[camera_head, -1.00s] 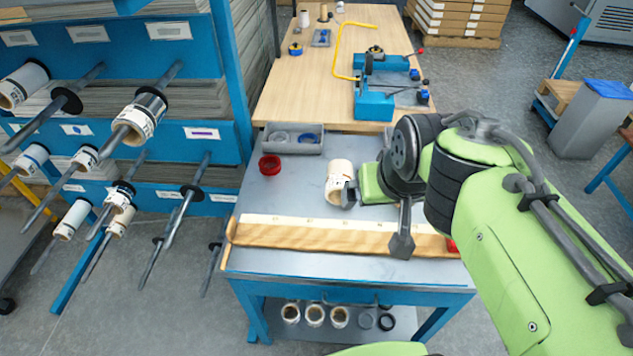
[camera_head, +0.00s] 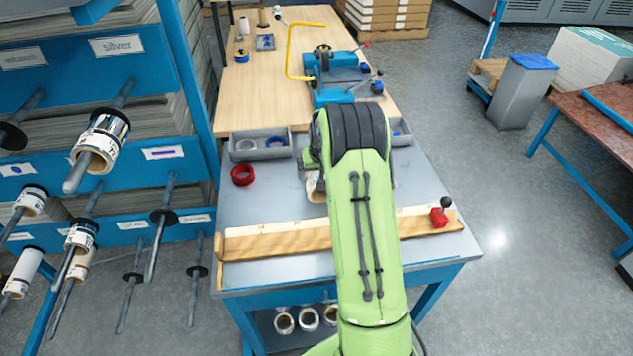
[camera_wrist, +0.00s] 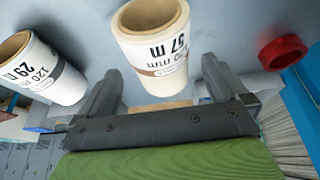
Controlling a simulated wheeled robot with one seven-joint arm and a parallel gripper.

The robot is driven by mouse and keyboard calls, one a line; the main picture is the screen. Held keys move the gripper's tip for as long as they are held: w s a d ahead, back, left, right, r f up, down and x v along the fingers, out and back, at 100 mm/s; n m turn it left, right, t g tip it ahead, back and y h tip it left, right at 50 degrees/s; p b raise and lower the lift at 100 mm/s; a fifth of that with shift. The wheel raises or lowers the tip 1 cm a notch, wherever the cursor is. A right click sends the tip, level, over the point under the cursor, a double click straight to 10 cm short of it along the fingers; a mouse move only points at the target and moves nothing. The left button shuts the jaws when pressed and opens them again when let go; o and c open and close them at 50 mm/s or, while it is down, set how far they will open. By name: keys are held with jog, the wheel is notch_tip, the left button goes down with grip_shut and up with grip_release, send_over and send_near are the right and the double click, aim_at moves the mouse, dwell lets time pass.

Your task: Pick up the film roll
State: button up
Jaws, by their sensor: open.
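A white film roll (camera_wrist: 155,50) with a printed "57" label and a pale core stands just beyond my gripper (camera_wrist: 162,70) in the wrist view, in line with the gap between the fingers. My gripper is open, with a finger on each side of that gap and nothing clamped. A second white roll (camera_wrist: 42,68), marked "120 m" and "29", is outside the left finger. In the head view my arm hides the gripper, and part of a cream roll (camera_head: 315,187) shows at its left edge on the grey bench top (camera_head: 260,205).
A red ring (camera_head: 242,175) lies left of the arm, near grey bins (camera_head: 260,145). A wooden bar (camera_head: 275,239) with a red block (camera_head: 438,217) runs along the bench front. A blue rack (camera_head: 160,153) with rolls on pegs stands left.

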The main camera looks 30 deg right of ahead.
jog(key=x, duration=0.6)
jog(key=shift+w+d+b, duration=0.1)
jog(key=shift+b, duration=0.25)
jog(key=shift+f+b, duration=0.25)
jog(key=shift+b, duration=0.1)
jog(key=c, duration=1)
